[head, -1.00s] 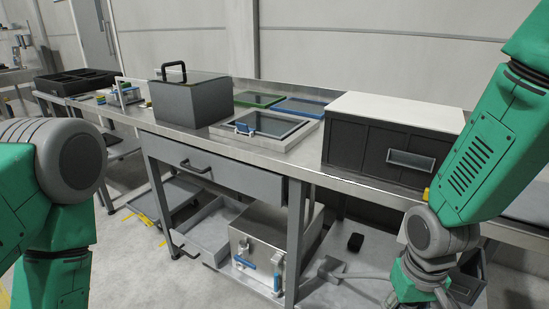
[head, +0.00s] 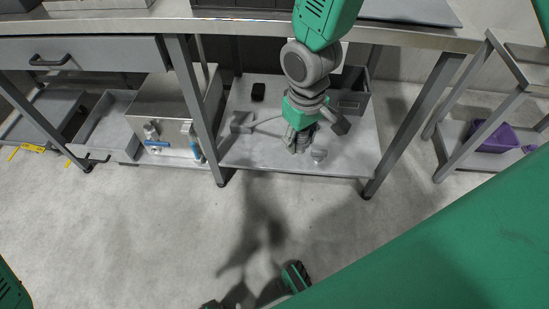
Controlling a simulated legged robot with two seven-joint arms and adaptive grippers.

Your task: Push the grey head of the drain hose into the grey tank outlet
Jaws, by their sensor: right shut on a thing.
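The steel tank (head: 165,105) stands on the lower shelf at left, with a grey outlet fitting (head: 151,131) and blue handles on its front. My right gripper (head: 299,146) points down, low over the shelf to the right of the tank and apart from it. It is shut on what looks like the grey drain hose; the grip itself is small and partly hidden. A thin grey length (head: 265,121) runs left from behind the gripper to a grey block (head: 241,122). A small rounded grey piece (head: 319,156) shows beside the fingers. I cannot tell which piece is the hose head.
A table leg (head: 197,110) stands between the tank and my right gripper. The bench edge and a drawer (head: 80,58) overhang the shelf. A small black block (head: 258,91) lies behind. A purple bin (head: 492,138) is at far right.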

